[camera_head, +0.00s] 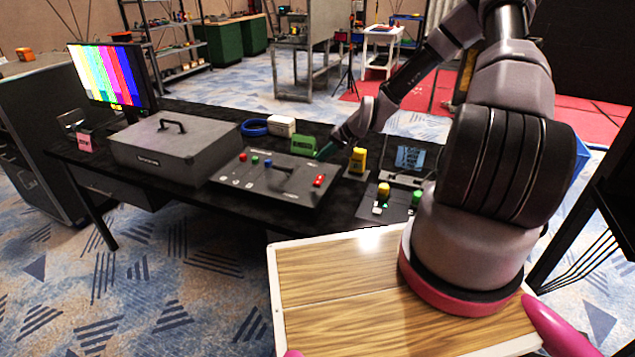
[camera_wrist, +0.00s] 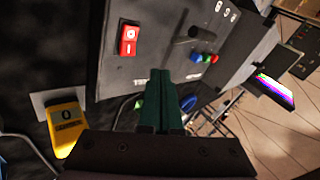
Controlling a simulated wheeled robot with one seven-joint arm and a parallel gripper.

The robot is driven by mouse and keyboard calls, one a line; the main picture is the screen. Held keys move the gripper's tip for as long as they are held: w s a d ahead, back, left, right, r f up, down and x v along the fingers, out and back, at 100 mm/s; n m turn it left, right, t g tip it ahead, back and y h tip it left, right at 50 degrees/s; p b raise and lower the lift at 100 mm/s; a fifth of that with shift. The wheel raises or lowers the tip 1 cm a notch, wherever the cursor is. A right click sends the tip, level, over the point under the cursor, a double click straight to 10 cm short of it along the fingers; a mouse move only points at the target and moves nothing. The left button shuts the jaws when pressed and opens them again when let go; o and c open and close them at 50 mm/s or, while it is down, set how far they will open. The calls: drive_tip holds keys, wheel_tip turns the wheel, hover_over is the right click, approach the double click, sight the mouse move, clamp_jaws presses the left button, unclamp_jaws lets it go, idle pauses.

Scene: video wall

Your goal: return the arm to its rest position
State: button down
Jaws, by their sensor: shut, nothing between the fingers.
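My arm rises from the wood-topped surface (camera_head: 335,285) at the lower right and reaches forward over the black desk (camera_head: 205,108). My gripper (camera_head: 325,151) is above the desk, between a green object (camera_head: 304,145) and a yellow device (camera_head: 357,160). In the wrist view my gripper (camera_wrist: 168,98) shows dark green fingers pressed together, with nothing between them. A dark control panel (camera_head: 250,192) lies in front of the gripper on the desk. The panel's red switch (camera_wrist: 128,40) and dark lever (camera_wrist: 196,35) show beyond the fingers in the wrist view.
A grey case (camera_head: 170,150) and a colour-bar monitor (camera_head: 112,75) stand on the desk's left side. A blue cable coil (camera_head: 255,127) and white box (camera_head: 282,125) sit behind the panel. A small laptop-like screen (camera_head: 411,158) is near my arm, at the right.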

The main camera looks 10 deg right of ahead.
drive_tip(key=s+d+r+n+h, duration=0.15)
drive_tip(key=s+r, duration=0.25)
drive_tip(key=r, duration=0.5)
drive_tip(key=s+d+r+h, duration=0.2)
drive_tip(key=s+d+r, duration=0.1)
drive_tip(key=r, duration=0.6)
drive_tip(key=s+d+r+h, duration=0.2)
drive_tip(key=s+r, duration=0.2)
drive_tip(key=r, duration=0.5)
drive_tip(key=s+a+r+m+t+y, duration=0.1)
drive_tip(key=s+r+t, duration=0.1)
drive_tip(key=s+r, duration=1.4)
drive_tip(key=s, duration=0.3)
drive_tip(key=shift+s+a+r+m, duration=0.25)
drive_tip(key=shift+s+r+m, duration=0.05)
drive_tip(key=shift+m, duration=0.05)
